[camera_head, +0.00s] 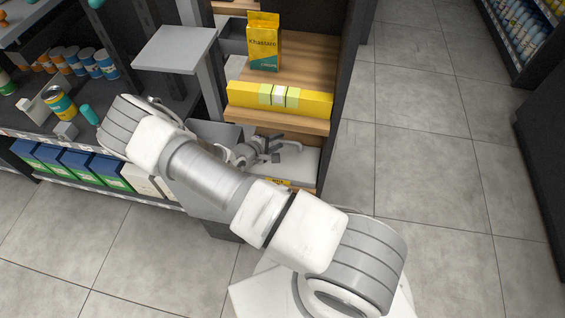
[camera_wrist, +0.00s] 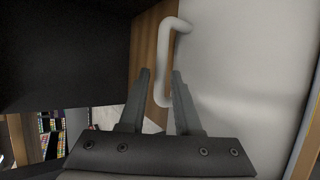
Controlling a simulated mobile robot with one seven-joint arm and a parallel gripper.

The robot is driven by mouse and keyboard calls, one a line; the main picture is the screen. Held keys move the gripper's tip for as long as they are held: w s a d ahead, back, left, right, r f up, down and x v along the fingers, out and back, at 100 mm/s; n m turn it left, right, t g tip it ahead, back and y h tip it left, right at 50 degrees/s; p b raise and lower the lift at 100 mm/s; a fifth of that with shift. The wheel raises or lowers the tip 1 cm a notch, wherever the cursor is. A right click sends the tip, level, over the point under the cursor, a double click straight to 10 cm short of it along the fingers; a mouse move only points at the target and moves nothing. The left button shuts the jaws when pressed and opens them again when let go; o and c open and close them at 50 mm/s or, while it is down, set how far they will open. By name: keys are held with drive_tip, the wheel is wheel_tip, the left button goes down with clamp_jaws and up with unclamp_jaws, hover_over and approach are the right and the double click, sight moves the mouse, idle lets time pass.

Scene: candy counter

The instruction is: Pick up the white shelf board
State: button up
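The white shelf board (camera_head: 295,164) lies low in the wooden unit, under the yellow boxes, partly hidden by my arm and gripper. In the wrist view, a broad pale panel (camera_wrist: 245,70), apparently this board, fills the right side. A bent white rod like a handle (camera_wrist: 164,55) shows at its left edge. My gripper (camera_head: 272,148) is over the board in the head view. In the wrist view my gripper (camera_wrist: 161,74) is open, its two dark fingers apart, with the rod showing between and beyond the tips. Whether the fingers touch it I cannot tell.
A long yellow box (camera_head: 310,102) and an upright yellow-green packet (camera_head: 263,45) stand on the wooden shelf (camera_head: 311,68) above. Dark shelves with cans (camera_head: 105,64) and blue-green boxes (camera_head: 75,165) are at left. The tiled floor (camera_head: 430,150) at right is clear.

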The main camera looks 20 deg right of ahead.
drive_tip(key=shift+x, duration=0.9)
clamp_jaws()
idle(0.7)
